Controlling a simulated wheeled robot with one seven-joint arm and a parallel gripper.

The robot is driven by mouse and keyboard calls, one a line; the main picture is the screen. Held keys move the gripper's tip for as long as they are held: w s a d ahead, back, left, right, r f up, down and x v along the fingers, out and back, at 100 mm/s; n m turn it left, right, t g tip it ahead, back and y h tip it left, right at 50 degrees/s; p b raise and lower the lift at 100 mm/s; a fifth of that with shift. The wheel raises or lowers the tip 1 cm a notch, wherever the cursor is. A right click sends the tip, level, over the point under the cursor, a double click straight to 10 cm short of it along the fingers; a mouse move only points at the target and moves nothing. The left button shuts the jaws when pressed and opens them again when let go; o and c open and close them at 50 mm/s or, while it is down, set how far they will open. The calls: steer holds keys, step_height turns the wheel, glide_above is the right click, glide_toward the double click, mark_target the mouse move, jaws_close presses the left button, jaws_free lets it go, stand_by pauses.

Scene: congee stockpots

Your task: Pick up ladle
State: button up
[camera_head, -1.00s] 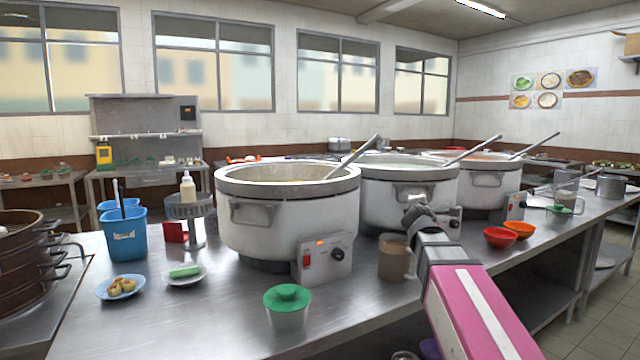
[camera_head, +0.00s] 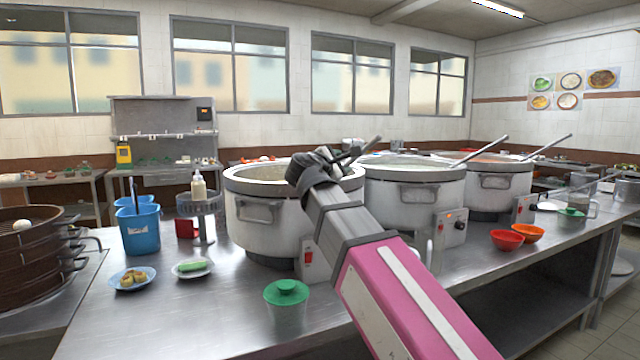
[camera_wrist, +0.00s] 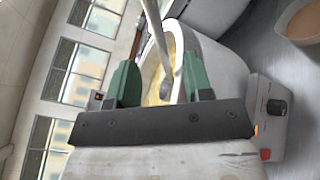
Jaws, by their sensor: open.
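A grey metal ladle (camera_wrist: 165,40) leans in the nearest big white stockpot (camera_head: 250,208), its handle sticking up over the rim to the right. In the head view the handle's end (camera_head: 373,143) shows just past my gripper (camera_head: 345,156), which is over the pot's right side. In the wrist view my gripper (camera_wrist: 163,80) has its two green fingers apart. The handle runs across the gap between them in the picture, with the pot's pale yellow contents behind. I cannot tell whether the handle is within the fingers' depth. My arm hides part of this pot.
Two more stockpots (camera_head: 410,200) (camera_head: 492,190) with their own ladles stand to the right. A green-lidded cup (camera_head: 287,300), a blue bucket (camera_head: 140,230), small plates (camera_head: 132,278) and red and orange bowls (camera_head: 507,240) are on the steel counter (camera_head: 215,320). The front counter is partly clear.

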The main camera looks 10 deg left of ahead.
mark_target(352, 160)
steer(key=shift+x, duration=5.25)
steer(key=shift+a+r, duration=0.1)
steer(key=shift+r, duration=0.05)
jaws_close()
